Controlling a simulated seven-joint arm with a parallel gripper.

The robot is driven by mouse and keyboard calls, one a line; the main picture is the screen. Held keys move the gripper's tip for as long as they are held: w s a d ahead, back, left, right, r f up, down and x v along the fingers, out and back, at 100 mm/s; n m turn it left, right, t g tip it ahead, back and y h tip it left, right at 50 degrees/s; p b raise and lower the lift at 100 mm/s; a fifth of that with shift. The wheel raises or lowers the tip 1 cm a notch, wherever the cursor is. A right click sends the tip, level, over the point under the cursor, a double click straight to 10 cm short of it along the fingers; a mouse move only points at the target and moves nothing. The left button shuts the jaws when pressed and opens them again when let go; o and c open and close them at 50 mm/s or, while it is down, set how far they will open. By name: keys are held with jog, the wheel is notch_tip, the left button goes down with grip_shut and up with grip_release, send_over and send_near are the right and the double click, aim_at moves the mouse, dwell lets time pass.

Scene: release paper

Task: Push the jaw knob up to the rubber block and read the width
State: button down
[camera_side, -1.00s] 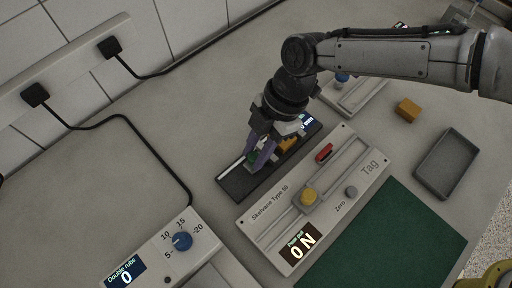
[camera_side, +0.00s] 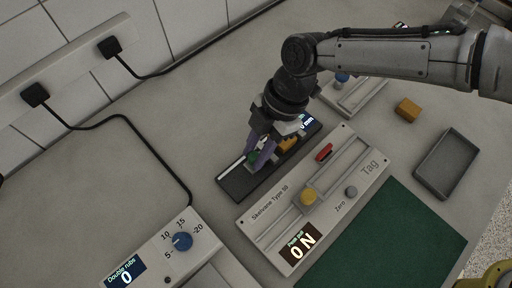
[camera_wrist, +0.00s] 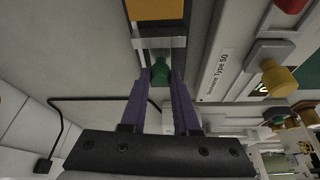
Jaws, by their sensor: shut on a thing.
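The dark width gauge (camera_side: 236,187) lies at the middle of the bench in the side view. My gripper (camera_side: 257,157) points down over it, its purple fingers shut on the green jaw knob (camera_wrist: 160,71). The knob stands between the fingertips in the wrist view. The orange rubber block (camera_side: 288,145) sits on the gauge just right of my fingers; it also shows at the top of the wrist view (camera_wrist: 155,9). I cannot tell whether the jaw touches the block. The gauge's lit display (camera_side: 307,119) is mostly hidden by my gripper, so its number cannot be read.
The Skidvane tester (camera_side: 285,228) with a yellow knob and a 0 N display lies close in front of the gauge. A dial box (camera_side: 182,241) reading 0 is at lower left. A grey tray (camera_side: 447,164), another orange block (camera_side: 408,109) and a green mat (camera_side: 390,240) lie to the right.

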dwell(0.3)
jog(key=shift+w+d, duration=1.5)
jog(key=shift+w, duration=0.05)
jog(key=c, duration=0.6)
grip_release()
jog(key=shift+c, duration=0.2)
jog(key=shift+s, duration=0.1)
jog(key=v, duration=1.4)
jog(key=shift+f, duration=0.1)
